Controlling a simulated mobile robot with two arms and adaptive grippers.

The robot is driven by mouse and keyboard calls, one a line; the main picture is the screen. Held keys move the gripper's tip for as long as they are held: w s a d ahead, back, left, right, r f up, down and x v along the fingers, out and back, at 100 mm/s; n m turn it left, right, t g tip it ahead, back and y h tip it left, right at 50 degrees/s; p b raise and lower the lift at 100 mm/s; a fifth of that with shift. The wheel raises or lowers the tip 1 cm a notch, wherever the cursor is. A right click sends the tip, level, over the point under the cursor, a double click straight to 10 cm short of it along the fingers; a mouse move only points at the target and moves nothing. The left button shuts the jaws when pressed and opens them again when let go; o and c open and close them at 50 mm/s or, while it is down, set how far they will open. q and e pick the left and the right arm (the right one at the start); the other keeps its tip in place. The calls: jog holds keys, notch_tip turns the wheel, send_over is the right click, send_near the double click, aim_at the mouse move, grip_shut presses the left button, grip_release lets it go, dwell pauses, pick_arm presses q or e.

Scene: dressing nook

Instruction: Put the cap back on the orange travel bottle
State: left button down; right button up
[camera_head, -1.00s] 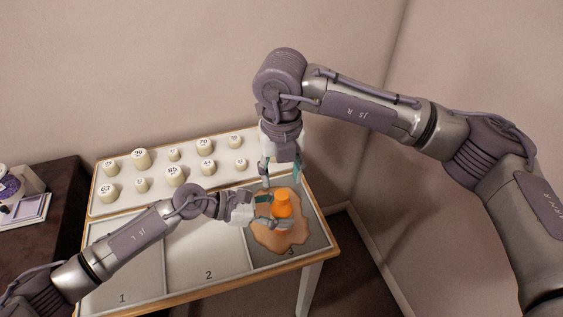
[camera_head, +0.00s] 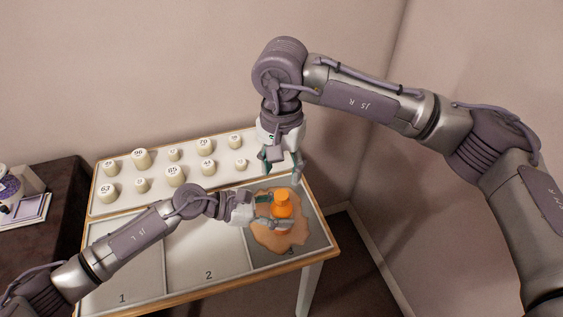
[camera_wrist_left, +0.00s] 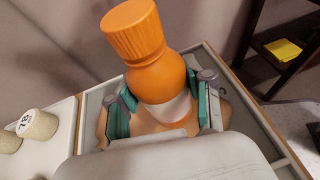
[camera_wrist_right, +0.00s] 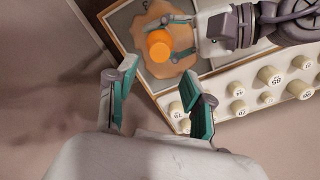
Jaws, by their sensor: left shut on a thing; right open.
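The orange travel bottle (camera_head: 282,208) stands upright in the compartment marked 3, on a tan irregular patch (camera_head: 268,237). A ribbed orange cap (camera_wrist_left: 134,32) sits on top of the bottle in the left wrist view; I cannot tell whether it is fully tightened. My left gripper (camera_head: 272,212) is shut around the bottle's body, below its shoulder. My right gripper (camera_head: 281,167) is open and empty, above and behind the bottle. In the right wrist view its fingers (camera_wrist_right: 149,85) are apart with nothing between them, and the bottle lies beyond them.
A white rack (camera_head: 220,175) with several numbered cream pegs stands along the back of the table. Compartments 1 and 2 (camera_head: 205,255) look empty. A dark side table (camera_head: 50,240) with a purple-filled container is at the left. Walls (camera_head: 190,70) rise behind and to the right.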

aim_at(282, 194)
jog(key=n, duration=0.4)
jog(key=shift+r, duration=0.15)
jog(key=shift+f, duration=4.05)
